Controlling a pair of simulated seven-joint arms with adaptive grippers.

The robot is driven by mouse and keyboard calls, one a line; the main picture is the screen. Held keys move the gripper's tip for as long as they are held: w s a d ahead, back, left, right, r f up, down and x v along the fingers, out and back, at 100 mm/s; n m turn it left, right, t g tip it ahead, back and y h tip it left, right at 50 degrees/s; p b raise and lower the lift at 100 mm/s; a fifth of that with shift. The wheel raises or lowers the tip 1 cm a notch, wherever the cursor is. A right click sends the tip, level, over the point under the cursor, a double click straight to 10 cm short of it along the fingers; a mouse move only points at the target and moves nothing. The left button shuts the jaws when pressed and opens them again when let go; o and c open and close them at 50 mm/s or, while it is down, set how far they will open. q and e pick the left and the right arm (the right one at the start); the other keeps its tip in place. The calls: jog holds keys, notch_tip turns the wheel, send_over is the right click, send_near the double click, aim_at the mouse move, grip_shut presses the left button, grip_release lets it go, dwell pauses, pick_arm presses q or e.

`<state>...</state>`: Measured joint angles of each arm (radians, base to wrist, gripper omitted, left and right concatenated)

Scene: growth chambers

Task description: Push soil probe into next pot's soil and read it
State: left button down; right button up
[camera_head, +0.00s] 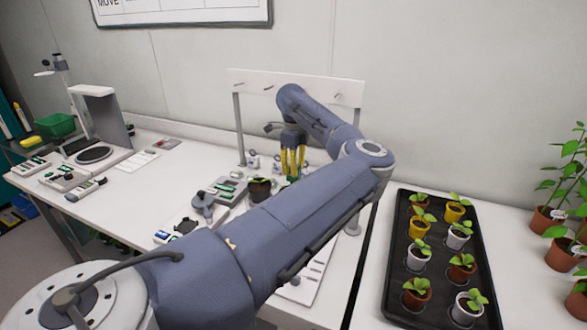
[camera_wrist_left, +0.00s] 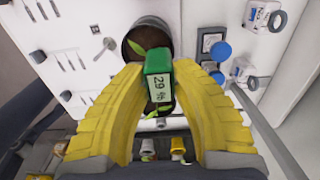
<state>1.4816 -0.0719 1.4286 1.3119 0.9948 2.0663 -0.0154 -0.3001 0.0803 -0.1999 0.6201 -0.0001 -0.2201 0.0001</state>
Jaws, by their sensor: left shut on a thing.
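My left gripper (camera_head: 292,160) has yellow fingers shut on the green soil probe (camera_wrist_left: 158,80). The probe's pale display faces the left wrist camera and appears to read "29 %". A dark round pot (camera_wrist_left: 165,30) with brown soil and green leaves lies behind the probe in that view; the probe overlaps its lower rim. The probe's tip is hidden behind its body, so I cannot tell whether it is in soil. In the head view a dark pot with a plant (camera_head: 260,188) stands on the bench just left of the gripper. My right gripper is not in view.
A black tray (camera_head: 437,276) of several potted seedlings lies to the right. Larger potted plants (camera_head: 562,250) stand at the far right. A scale (camera_head: 94,154) and a green bin (camera_head: 55,126) are at the left. A white rack panel (camera_head: 318,92) stands behind the arm.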

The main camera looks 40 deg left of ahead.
pick_arm(q)
jog(key=c, duration=1.1)
grip_release()
jog(key=shift+r, duration=0.15)
